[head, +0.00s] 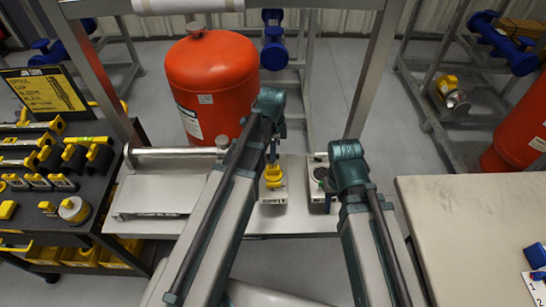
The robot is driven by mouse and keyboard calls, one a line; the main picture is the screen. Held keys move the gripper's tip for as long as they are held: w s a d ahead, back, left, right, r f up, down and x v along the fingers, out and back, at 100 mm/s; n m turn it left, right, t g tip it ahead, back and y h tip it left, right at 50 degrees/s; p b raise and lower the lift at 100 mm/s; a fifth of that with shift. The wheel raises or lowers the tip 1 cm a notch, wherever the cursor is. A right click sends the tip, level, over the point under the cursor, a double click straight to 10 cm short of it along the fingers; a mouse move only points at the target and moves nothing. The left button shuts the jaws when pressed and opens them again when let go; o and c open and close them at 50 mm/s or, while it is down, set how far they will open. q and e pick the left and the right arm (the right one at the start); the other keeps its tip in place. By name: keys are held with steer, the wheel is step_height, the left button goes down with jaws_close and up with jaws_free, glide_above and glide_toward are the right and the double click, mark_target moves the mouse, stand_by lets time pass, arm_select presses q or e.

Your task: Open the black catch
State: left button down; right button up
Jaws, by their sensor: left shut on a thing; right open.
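Two small pale boxes stand side by side on the grey bench (165,200). The left box (273,196) carries a yellow part (273,177). My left gripper (272,160) points down onto this yellow part and is shut on it. The right box (316,203) has a dark part on top, which looks like the black catch (320,173). My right gripper (328,186) is open beside this dark part, partly hidden by its own arm. I cannot tell whether it touches the catch, or how the catch is set.
A red tank (212,80) stands behind the bench. A metal frame post (375,70) rises behind my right arm. A black tool cart (60,180) with yellow items and a sign (45,92) is at left. A pale table (470,235) is at right.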

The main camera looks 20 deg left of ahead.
arm_select(q)
steer(key=c, duration=0.9)
jaws_free()
steer(key=shift+c, duration=0.2)
step_height(320, 180, up, 7)
steer(key=p, duration=0.7)
steer(key=shift+r, duration=0.1)
steer(key=n, duration=0.4)
steer(key=shift+r+n+p, duration=0.25)
steer(key=shift+n+p, duration=0.05)
steer(key=shift+n, duration=1.1)
